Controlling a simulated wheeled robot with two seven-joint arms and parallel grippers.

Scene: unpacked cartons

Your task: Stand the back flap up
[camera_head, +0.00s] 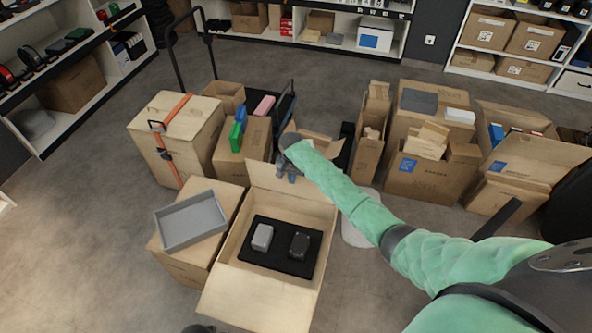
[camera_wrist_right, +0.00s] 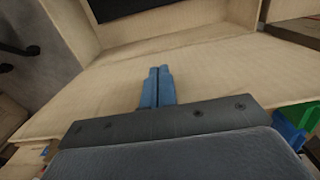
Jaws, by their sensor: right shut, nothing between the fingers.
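An open carton (camera_head: 228,262) stands in the middle of the head view. Its back flap (camera_head: 262,175) extends from the far rim, leaning outward, not upright. My right gripper (camera_head: 287,178) is at this flap, with its blue fingers closed together and empty. In the right wrist view the shut fingers (camera_wrist_right: 158,86) show over the pale face of the flap (camera_wrist_right: 215,78); I cannot tell whether they touch it. The carton's black insert (camera_head: 275,264) holds a light grey item (camera_head: 262,237) and a dark item (camera_head: 299,245). My left gripper does not show clearly.
A grey tray (camera_head: 190,221) sits on a closed carton left of the open one. A strapped carton (camera_head: 172,135) and a cart (camera_head: 284,108) stand behind. Several filled cartons (camera_head: 422,176) stand at the right. Open floor (camera_head: 90,215) lies at the left.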

